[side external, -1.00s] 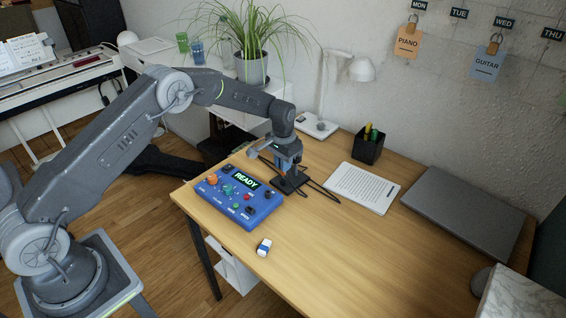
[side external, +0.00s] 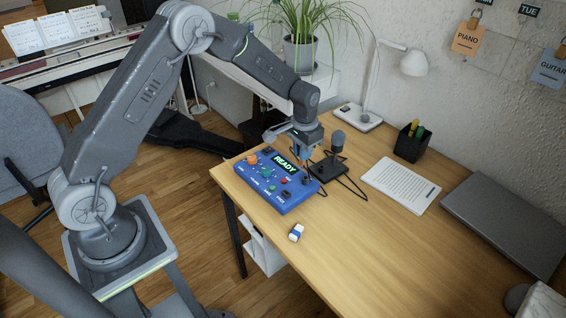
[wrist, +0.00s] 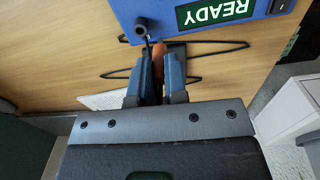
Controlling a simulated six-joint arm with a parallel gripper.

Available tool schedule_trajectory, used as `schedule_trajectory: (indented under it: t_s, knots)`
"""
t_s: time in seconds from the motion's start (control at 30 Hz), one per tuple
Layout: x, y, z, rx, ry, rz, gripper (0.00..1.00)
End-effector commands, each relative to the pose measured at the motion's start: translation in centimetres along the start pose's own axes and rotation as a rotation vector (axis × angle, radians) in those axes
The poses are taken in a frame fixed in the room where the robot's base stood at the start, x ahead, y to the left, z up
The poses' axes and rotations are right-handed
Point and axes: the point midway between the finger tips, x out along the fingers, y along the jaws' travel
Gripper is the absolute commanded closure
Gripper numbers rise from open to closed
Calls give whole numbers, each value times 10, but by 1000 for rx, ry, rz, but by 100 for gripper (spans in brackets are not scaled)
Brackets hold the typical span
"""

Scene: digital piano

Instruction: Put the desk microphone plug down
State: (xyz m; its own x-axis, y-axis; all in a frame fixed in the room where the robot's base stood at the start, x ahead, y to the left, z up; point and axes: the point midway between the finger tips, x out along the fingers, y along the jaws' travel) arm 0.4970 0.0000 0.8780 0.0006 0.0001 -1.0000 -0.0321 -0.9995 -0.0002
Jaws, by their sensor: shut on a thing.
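My gripper (side external: 304,158) is over the back right corner of the blue control box (side external: 262,184). In the wrist view its two blue fingers (wrist: 158,60) are closed on a small orange-brown piece, the desk microphone plug (wrist: 159,52), mostly hidden between them. The desk microphone (side external: 338,142) stands upright on its dark base (side external: 322,172), just right of the gripper. The blue box also shows in the wrist view (wrist: 160,12), its display reading READY. A black round part (wrist: 141,29) stands at its edge, close to the fingertips.
Black cable loops (side external: 350,188) lie on the wooden desk (side external: 345,245) around the microphone base. A white and blue eraser (side external: 296,232) lies in front of the box. A paper sheet (side external: 400,184), pen cup (side external: 411,143), lamp (side external: 360,116) and grey laptop (side external: 503,222) are farther right.

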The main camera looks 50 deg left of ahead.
Motion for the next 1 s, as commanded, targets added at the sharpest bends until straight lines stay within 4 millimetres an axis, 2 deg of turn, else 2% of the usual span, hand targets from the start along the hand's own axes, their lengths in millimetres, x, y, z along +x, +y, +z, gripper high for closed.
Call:
schedule_trajectory:
  t_s: [0.1,0.3,0.5,0.63,0.8,0.9,1.0]
  knots:
    - [-11,0,36,-12,1,0,100]
    - [-20,2,86,-25,2,0,100]
    - [-23,3,113,-32,1,0,100]
    - [-34,-10,104,-38,5,-1,100]
    - [-63,-47,78,-38,6,-1,100]
    - [-77,-65,69,-36,3,-1,100]
    - [-83,-71,64,-33,0,0,100]
